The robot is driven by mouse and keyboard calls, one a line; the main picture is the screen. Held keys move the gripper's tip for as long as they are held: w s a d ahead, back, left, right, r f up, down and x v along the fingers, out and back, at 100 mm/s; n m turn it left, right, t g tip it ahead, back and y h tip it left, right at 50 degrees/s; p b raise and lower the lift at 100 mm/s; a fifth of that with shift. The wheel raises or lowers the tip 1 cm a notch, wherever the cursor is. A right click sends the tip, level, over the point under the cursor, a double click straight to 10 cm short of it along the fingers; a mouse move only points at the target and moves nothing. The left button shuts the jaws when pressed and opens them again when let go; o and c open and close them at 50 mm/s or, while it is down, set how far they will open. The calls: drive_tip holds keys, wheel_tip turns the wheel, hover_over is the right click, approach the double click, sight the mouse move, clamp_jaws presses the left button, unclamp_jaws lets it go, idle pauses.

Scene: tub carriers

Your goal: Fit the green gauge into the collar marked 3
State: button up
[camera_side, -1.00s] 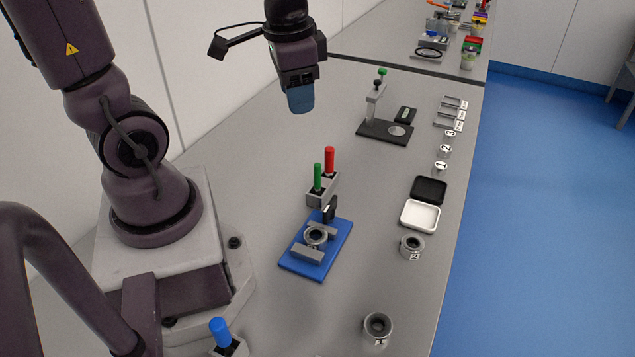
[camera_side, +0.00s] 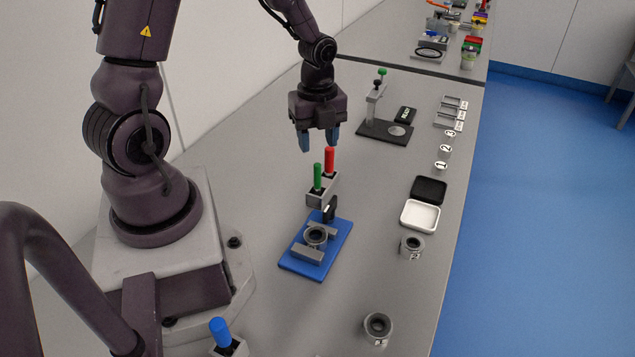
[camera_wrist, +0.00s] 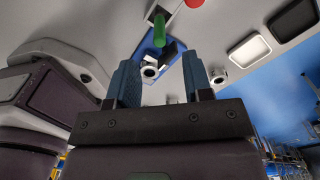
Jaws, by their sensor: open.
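The green gauge (camera_side: 318,177) stands upright in a grey holder (camera_side: 322,196) next to a red gauge (camera_side: 329,160). My gripper (camera_side: 319,143) is open and empty, pointing down above the holder. In the wrist view, the green gauge (camera_wrist: 160,30) shows ahead of the two blue fingers (camera_wrist: 159,70). One collar (camera_side: 315,236) sits in a blue fixture (camera_side: 291,265); its mark is not visible. Another collar (camera_side: 412,246) on the right appears marked 2. A third collar (camera_side: 378,325) stands near the front, its mark too small to read surely.
A blue gauge (camera_side: 220,331) stands in a holder at the front left. A black tray (camera_side: 430,189) and a white tray (camera_side: 420,214) lie on the right. A dial stand (camera_side: 376,110) is behind. Round labels 1, 2 and 3 (camera_side: 446,148) stand near the right edge.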

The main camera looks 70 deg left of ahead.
sight(318, 164)
wheel_tip(318, 164, down, 9)
drive_tip(key=shift+s+d+r, duration=0.1)
drive_tip(key=shift+r, duration=0.05)
clamp_jaws()
idle(0.4)
